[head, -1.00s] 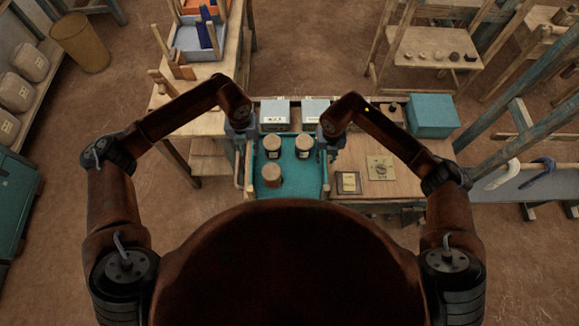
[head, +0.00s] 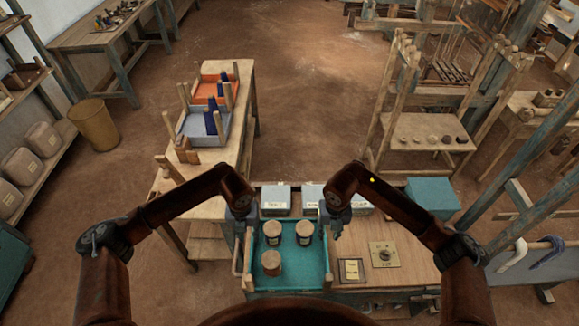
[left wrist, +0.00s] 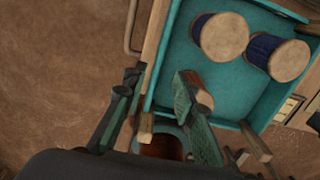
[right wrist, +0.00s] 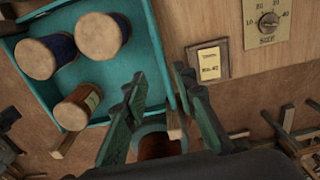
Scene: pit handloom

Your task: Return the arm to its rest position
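The teal tray (head: 301,278) sits at the near edge of the work table in the head view. It holds two dark-blue-banded cylinders (head: 272,233) (head: 304,234) and one brown cylinder (head: 271,263), all with pale tops. My left gripper (head: 241,226) is above the tray's left side; in the left wrist view (left wrist: 160,88) its fingers stand apart, with a wooden bar end showing between them. My right gripper (head: 336,228) is above the tray's right side; in the right wrist view (right wrist: 157,88) its fingers are also apart, with a wooden bar end beyond. I cannot tell whether either touches the bars.
White boxes (head: 275,201) and a teal box (head: 433,197) stand behind the tray. A labelled card (head: 352,270) and a dial plate (head: 384,254) lie to its right. A side table with trays (head: 203,128) is at left, a loom frame (head: 440,130) at right. Open floor lies between.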

